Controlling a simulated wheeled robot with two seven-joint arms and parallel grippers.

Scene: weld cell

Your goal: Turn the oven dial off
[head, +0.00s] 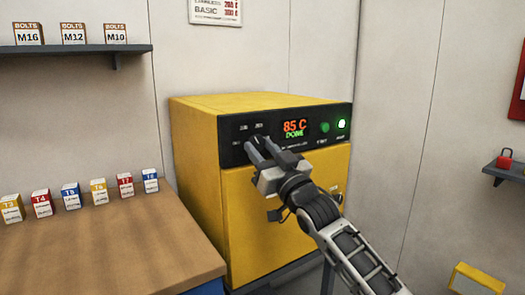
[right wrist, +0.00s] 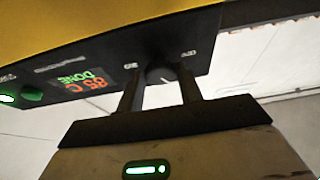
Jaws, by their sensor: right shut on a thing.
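The yellow oven (head: 205,165) stands against the wall, with a black control panel (head: 340,111) along its top front. Its display (head: 295,129) reads 85 C in red and DONE in green. My right gripper (head: 257,146) reaches the left part of the panel and hides the dial in the head view. In the right wrist view, the dark round dial (right wrist: 160,76) with a pale pointer mark sits between the two fingers, and the gripper is shut on it. Small labels around the dial are too blurred to read. My left gripper is not in view.
A green button (head: 325,128) and a lit green lamp (head: 341,124) are at the panel's right. A wooden bench (head: 110,240) with several small labelled boxes stands left of the oven. A shelf (head: 75,49) with bolt boxes hangs above.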

